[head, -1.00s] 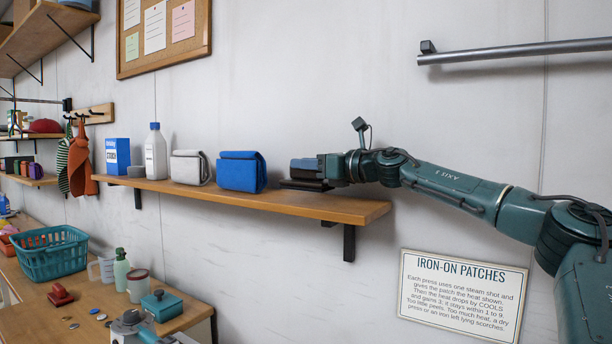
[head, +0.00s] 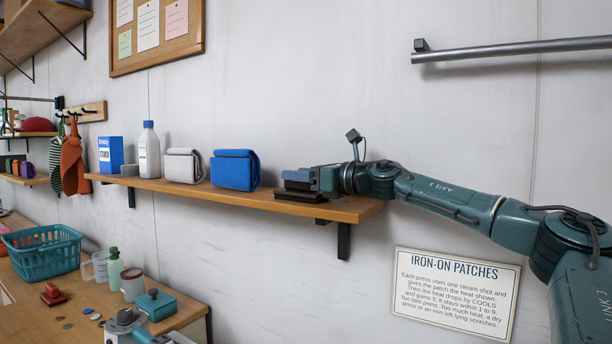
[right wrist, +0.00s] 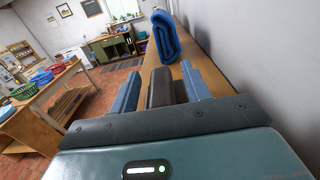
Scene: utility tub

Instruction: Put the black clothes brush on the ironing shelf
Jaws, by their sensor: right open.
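The black clothes brush (head: 297,197) rests on the wooden ironing shelf (head: 345,210) near its right end. My right gripper (head: 298,180) is just above the shelf there, open. In the right wrist view the dark brush (right wrist: 160,88) lies between the two blue-grey fingers of the gripper (right wrist: 161,92), with a narrow gap on each side. Part of the brush is hidden by the fingers in the head view.
A folded blue cloth bundle (head: 235,170) stands left of the brush. A grey bundle (head: 183,165), a white bottle (head: 149,152) and a blue starch box (head: 110,155) stand further left. A wall rail (head: 520,48) is above right. The shelf's right end is bare.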

